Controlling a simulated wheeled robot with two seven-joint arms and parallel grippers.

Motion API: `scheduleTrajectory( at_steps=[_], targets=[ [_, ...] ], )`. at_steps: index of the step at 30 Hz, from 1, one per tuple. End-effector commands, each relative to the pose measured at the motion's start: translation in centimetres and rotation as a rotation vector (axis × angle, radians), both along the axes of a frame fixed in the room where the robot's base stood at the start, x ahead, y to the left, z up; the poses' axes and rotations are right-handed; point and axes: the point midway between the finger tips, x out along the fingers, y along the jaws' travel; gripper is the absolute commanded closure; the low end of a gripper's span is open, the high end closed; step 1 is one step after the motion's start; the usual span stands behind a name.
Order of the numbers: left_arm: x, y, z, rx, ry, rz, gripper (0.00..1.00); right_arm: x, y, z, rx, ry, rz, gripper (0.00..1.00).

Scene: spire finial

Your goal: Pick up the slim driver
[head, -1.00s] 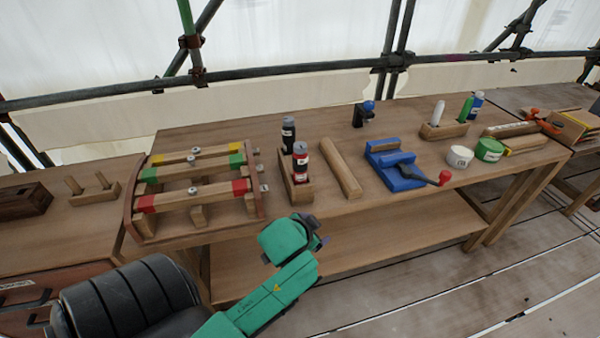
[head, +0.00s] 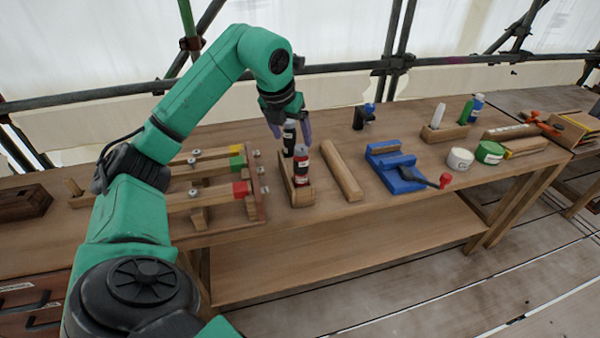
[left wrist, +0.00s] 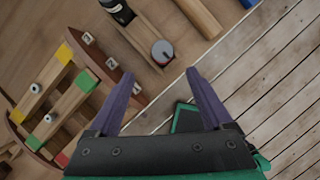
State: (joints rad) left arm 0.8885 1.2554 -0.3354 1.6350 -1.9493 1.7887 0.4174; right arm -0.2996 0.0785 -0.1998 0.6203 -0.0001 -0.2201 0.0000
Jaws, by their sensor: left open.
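Two upright cylindrical pieces stand in a wooden holder (head: 303,198): a black one with a white label (head: 289,147) and a red one with a dark top and white label (head: 301,166). I cannot tell which is the slim driver. My left gripper (head: 290,136) is open above the holder and overlaps the black piece in the head view. In the left wrist view its fingers (left wrist: 158,74) are apart and empty; the red piece's round top (left wrist: 162,52) shows just beyond the fingertips and the black piece (left wrist: 117,11) is at the top edge. My right gripper is out of view.
A rack with coloured bars (head: 236,190) stands left of the holder. A wooden bar (head: 341,170) and a blue fixture with a red-knobbed lever (head: 392,170) lie to the right.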

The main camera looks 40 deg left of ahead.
Motion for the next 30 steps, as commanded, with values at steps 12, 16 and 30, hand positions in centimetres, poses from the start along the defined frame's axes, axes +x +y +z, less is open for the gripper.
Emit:
scheduleTrajectory(
  at_steps=[12, 16, 30],
  targets=[
    [3.0, 0.9, -8.0, 0.001, 0.010, 0.001, 0.16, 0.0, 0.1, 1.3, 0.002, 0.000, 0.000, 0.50],
    [3.7, 0.9, -9.5, 0.000, 0.010, -0.002, 0.16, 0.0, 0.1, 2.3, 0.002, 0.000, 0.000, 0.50],
    [5.3, 1.3, -13.4, 0.002, 0.006, -0.003, 0.32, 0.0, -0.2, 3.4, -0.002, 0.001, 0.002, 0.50]
  ],
)
